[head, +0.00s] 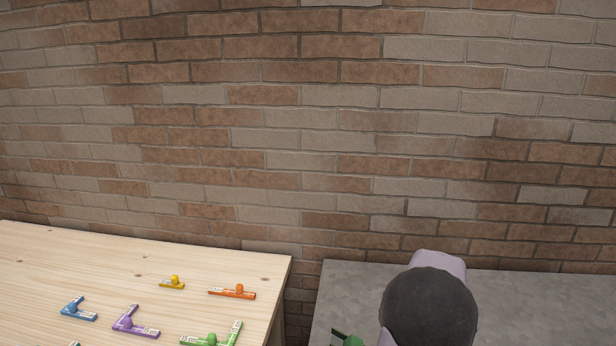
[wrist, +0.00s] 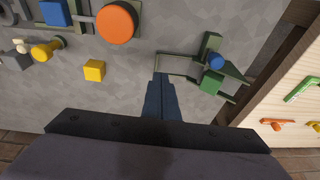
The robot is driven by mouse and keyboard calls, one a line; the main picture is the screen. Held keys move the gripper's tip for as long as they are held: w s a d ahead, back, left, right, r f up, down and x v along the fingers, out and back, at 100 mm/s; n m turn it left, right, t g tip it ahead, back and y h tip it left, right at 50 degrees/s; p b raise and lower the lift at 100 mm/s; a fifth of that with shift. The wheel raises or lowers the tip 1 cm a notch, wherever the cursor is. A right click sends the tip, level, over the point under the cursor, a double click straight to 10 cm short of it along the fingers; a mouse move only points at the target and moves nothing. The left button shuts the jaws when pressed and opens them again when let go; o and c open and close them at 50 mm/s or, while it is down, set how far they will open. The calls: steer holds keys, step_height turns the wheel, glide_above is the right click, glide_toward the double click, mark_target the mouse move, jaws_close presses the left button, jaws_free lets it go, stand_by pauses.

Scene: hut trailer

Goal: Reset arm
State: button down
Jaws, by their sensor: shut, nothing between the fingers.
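My gripper (wrist: 162,78) shows in the wrist view with its dark blue fingers together and nothing between them. It is over the grey table (wrist: 140,60), and I cannot tell its height above the top. In the head view my arm covers part of the grey table (head: 345,290), and my fingers are out of sight.
Near my fingers are an orange disc (wrist: 116,22), a yellow cube (wrist: 94,70), a yellow knobbed piece (wrist: 46,50), a blue block (wrist: 54,12), green blocks (wrist: 211,82) and a blue cylinder (wrist: 215,61). A wooden table (head: 60,260) holds several coloured L-shaped pieces. A brick wall (head: 300,120) stands behind.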

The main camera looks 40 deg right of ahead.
steer(key=w+a+n+y, duration=0.15)
steer(key=w+a, duration=0.25)
steer(key=a, duration=0.7)
steer(key=w+a+n, duration=0.3)
steer(key=a, duration=0.7)
steer(key=s+a+n+g, duration=0.1)
steer(key=s+a, duration=0.3)
steer(key=a, duration=0.5)
steer(key=s+a+f+n+g, duration=0.1)
steer(key=s+a+n, duration=0.2)
steer(key=a, duration=0.7)
steer(key=shift+s+n+p, duration=0.35)
steer(key=shift+s, duration=0.2)
steer(key=shift+a+f, duration=0.1)
steer(key=shift+f, duration=0.05)
step_height(320, 180, down, 14)
steer(key=b, duration=1.4)
steer(key=shift+f, duration=0.2)
